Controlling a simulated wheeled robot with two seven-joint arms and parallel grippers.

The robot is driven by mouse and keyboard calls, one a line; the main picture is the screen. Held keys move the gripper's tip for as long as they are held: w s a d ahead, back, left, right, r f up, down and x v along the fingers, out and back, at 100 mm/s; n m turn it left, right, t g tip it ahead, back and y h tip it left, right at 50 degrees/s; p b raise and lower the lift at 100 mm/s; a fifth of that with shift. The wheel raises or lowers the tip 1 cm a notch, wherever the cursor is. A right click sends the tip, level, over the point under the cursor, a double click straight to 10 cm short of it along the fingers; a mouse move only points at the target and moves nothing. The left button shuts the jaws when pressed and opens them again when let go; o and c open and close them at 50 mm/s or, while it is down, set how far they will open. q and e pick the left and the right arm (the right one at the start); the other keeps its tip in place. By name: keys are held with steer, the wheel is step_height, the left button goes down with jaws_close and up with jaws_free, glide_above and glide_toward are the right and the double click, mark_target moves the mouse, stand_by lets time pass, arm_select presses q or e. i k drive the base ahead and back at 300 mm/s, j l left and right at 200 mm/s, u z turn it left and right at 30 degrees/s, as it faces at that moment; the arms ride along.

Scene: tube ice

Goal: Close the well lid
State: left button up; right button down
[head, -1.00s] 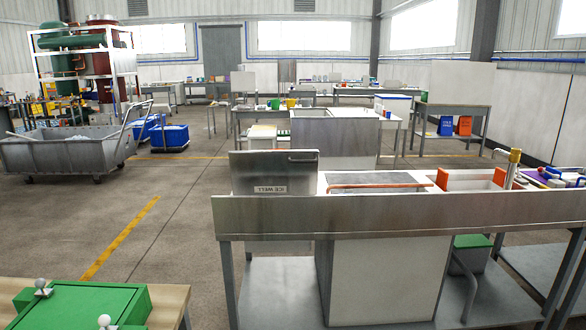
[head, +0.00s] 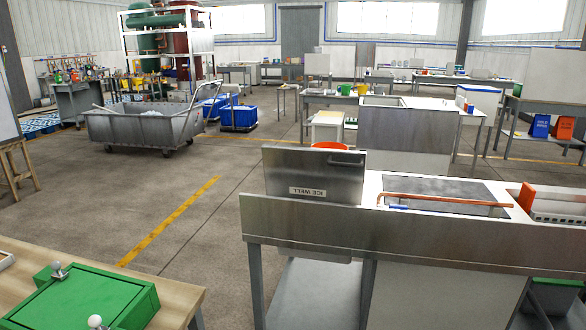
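The well lid (head: 314,176) is a flat grey metal panel with a bar handle at its upper right and an upside-down "ICE WELL" label. It stands upright at the left end of the metal counter (head: 400,237), so it is open. The well opening behind the lid is mostly hidden from here. An orange-red round rim (head: 329,146) shows just above the lid's top edge. Neither of my grippers is in the head view.
A copper-coloured rail (head: 440,203) runs along a dark recessed panel (head: 440,188) on the counter. A green box (head: 82,298) with white knobs sits on a wooden table at lower left. A grey cart (head: 150,125) stands further back. Open floor lies between them.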

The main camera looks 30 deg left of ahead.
mark_target(337, 176)
steer(key=i+j+u, duration=0.15)
steer(key=i+u, duration=0.25)
steer(key=i+j+u, duration=0.15)
steer(key=u, duration=0.2)
steer(key=i+u, duration=0.4)
steer(key=k+l, duration=0.05)
